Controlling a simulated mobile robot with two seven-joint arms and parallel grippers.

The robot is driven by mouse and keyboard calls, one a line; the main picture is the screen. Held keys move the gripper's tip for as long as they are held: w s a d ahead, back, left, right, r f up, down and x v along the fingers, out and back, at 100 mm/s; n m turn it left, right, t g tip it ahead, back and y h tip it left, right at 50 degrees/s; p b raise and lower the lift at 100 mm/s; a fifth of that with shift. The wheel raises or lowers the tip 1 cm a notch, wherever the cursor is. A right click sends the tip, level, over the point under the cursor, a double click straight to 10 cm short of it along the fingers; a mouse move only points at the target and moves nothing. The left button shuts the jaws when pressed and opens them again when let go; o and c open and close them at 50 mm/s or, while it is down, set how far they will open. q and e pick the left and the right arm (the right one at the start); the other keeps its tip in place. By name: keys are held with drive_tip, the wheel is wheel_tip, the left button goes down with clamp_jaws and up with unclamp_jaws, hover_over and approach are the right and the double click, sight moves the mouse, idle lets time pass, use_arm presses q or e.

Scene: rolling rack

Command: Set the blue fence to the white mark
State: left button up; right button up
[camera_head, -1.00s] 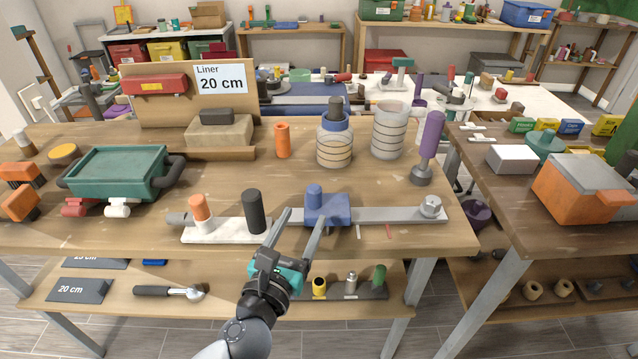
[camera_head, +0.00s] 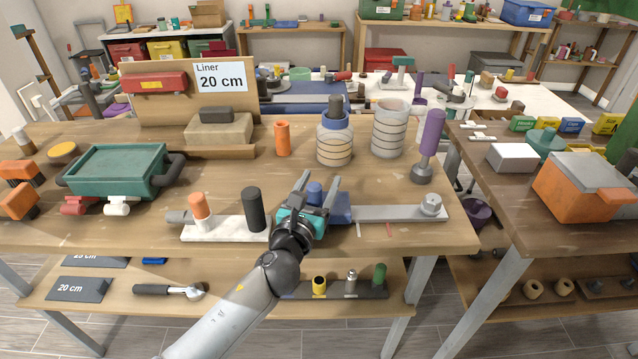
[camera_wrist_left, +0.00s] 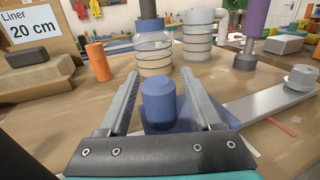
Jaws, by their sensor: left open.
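The blue fence (camera_head: 340,208) sits on a grey metal rail (camera_head: 390,213) near the front of the bench, with an upright blue knob (camera_head: 315,190) on it. The knob also shows in the left wrist view (camera_wrist_left: 158,103). My left gripper (camera_head: 318,180) is open, with one finger on each side of the knob; whether they touch it cannot be told. A thin pale mark (camera_head: 359,230) lies in front of the rail, just right of the fence. A red mark (camera_head: 389,230) is farther right. My gripper hides the fence's left part.
A white plate (camera_head: 225,229) with an orange peg (camera_head: 199,206) and a black peg (camera_head: 252,209) is left of the fence. A bolt (camera_head: 430,204) ends the rail at right. Jars (camera_head: 334,145) and a purple-handled tool (camera_head: 430,145) stand behind. The bench front edge is close.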

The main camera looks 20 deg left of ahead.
use_arm(q)
drive_tip(key=shift+c, duration=0.3)
clamp_jaws()
idle(1.1)
